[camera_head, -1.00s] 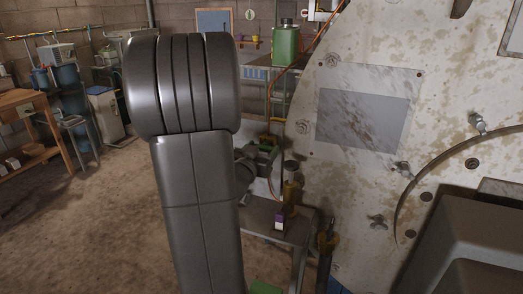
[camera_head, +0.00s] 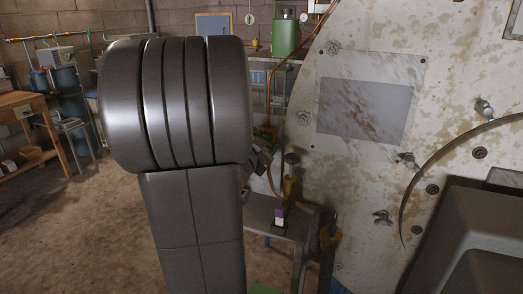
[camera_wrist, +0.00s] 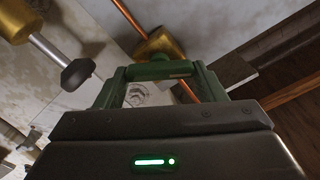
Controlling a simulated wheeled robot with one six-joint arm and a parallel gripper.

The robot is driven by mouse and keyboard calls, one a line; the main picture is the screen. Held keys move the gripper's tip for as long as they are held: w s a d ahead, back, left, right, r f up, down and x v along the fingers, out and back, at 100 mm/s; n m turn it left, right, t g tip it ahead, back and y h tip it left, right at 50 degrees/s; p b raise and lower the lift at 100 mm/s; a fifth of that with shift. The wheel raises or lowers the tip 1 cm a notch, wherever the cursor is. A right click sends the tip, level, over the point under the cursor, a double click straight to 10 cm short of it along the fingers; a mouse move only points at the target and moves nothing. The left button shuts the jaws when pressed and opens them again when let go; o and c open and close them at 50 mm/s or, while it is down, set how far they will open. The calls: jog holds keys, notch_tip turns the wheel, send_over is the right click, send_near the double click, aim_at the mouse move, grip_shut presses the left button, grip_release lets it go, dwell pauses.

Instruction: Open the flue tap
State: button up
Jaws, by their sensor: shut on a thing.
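In the wrist view, a brass tap body (camera_wrist: 156,44) sits on a thin copper pipe, with a short green bar in front of it. I take this to be the flue tap. My gripper (camera_wrist: 160,76) is shut on the green bar, its green fingers at either end. How far the tap is turned cannot be told. In the head view, my arm hides most of the gripper and the tap.
Another brass fitting (camera_wrist: 15,20) with a black knob (camera_wrist: 77,73) is at the wrist view's upper left. In the head view, a large stained pale panel (camera_head: 345,190) fills the right. A small metal table (camera_head: 283,228) stands below. Open floor (camera_head: 75,235) lies left.

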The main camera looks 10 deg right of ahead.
jog(key=m+b, duration=0.2)
jog(key=m, duration=0.2)
jog(key=m+b, duration=0.3)
jog(key=m, duration=0.1)
jog(key=m+b, duration=0.2)
jog(key=m, duration=0.2)
jog(key=shift+s+d+f+b, duration=0.1)
jog(key=shift+f+b, duration=0.15)
jog(key=shift+b, duration=0.1)
jog(key=o, duration=1)
jog(key=shift+p+v, duration=0.7)
jog(key=shift+v, duration=6.2)
